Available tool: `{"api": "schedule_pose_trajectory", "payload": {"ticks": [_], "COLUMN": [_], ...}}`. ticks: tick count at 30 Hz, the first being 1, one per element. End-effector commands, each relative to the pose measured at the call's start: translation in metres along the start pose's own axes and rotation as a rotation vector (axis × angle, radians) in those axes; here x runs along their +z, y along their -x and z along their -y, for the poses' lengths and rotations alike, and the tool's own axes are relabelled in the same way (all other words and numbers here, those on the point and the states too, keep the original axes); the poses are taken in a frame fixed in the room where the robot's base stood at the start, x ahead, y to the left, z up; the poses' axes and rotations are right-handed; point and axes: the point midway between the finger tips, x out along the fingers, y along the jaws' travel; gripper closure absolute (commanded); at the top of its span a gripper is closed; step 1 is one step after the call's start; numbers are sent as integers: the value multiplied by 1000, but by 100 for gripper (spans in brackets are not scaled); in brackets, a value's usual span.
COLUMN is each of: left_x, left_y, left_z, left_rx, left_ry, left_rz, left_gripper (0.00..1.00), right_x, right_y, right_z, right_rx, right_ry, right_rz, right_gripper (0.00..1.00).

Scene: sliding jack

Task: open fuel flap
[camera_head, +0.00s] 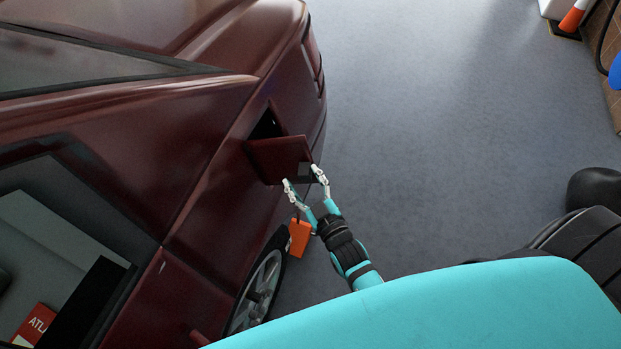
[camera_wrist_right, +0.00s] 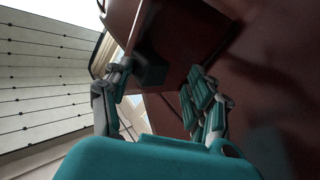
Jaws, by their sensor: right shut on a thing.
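The dark red car fills the left of the head view, and its fuel flap (camera_head: 277,157) stands swung out from the body side. A dark opening (camera_head: 266,126) shows behind it. My right gripper (camera_head: 302,175) is at the flap's outer edge, shut on the flap, with one finger on each side of a small dark block there. In the right wrist view the fingers (camera_wrist_right: 158,88) reach toward the dark block (camera_wrist_right: 150,68) on the flap (camera_wrist_right: 187,42). The exact contact is partly hidden. My left gripper is not in view.
A car wheel (camera_head: 258,292) and an orange block (camera_head: 299,238) are below the flap. The grey floor (camera_head: 440,120) to the right is clear. A traffic cone (camera_head: 573,17) stands at the far upper right.

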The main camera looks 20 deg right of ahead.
Motion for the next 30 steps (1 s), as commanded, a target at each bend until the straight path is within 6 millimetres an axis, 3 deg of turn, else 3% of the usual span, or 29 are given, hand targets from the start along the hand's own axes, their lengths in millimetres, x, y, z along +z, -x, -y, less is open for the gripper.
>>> {"api": "schedule_pose_trajectory", "payload": {"ticks": [23,26,30], "left_x": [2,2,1], "left_y": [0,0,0], "left_z": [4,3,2], "left_rx": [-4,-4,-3], "left_ry": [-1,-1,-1], "left_rz": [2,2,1], "left_gripper": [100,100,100], "right_x": [-7,-6,-4], "right_y": [-1,5,29], "right_z": [1,1,0], "right_rx": [-1,-1,-1], "right_ry": [-2,-2,-3], "right_rz": [-17,-15,-10], "right_gripper": [48,48,48]}}
